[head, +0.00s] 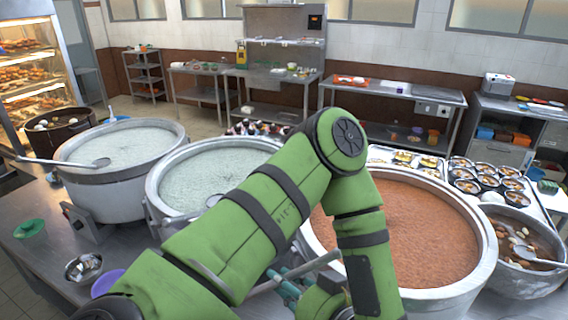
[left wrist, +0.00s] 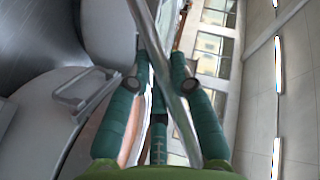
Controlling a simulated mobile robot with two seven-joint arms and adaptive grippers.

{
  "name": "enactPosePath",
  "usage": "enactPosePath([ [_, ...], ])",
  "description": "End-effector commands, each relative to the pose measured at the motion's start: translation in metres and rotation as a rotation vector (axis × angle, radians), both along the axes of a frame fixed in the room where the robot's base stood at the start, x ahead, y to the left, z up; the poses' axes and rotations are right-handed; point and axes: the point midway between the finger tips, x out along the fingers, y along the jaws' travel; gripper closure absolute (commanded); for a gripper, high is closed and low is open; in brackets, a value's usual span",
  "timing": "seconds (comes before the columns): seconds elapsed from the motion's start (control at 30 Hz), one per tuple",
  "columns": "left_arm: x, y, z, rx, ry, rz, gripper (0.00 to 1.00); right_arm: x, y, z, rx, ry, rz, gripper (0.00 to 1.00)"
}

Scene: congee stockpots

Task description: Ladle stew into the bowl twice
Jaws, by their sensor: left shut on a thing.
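A large steel stockpot (head: 484,275) of orange-brown stew (head: 425,225) stands right of centre in the head view. My left gripper (head: 292,288) is low at the pot's left front side, partly hidden by my arm. It is shut on a metal ladle handle (head: 318,263). The handle also shows in the left wrist view (left wrist: 168,62), between the teal fingers of the gripper (left wrist: 160,85). The ladle's scoop is hidden. A small metal bowl (head: 84,268), a green bowl (head: 29,229) and a purple bowl (head: 107,284) sit on the counter at the left. My right gripper is not in view.
Two pots of pale congee (head: 118,177) (head: 158,200) stand left of the stew, one with a ladle (head: 85,164) across it. A smaller pot (head: 530,278) with brown contents is at far right. Several filled bowls (head: 487,181) stand behind. The left counter has bare steel (head: 35,262).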

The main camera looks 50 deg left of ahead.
Motion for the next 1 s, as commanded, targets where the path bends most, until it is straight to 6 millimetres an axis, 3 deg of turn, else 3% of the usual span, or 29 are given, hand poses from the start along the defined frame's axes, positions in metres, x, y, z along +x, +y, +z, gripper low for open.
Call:
enactPosePath([
  [1.0, -0.001, 0.000, -0.114, 0.005, 0.005, 0.001, 1.00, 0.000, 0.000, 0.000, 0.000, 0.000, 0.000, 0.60],
])
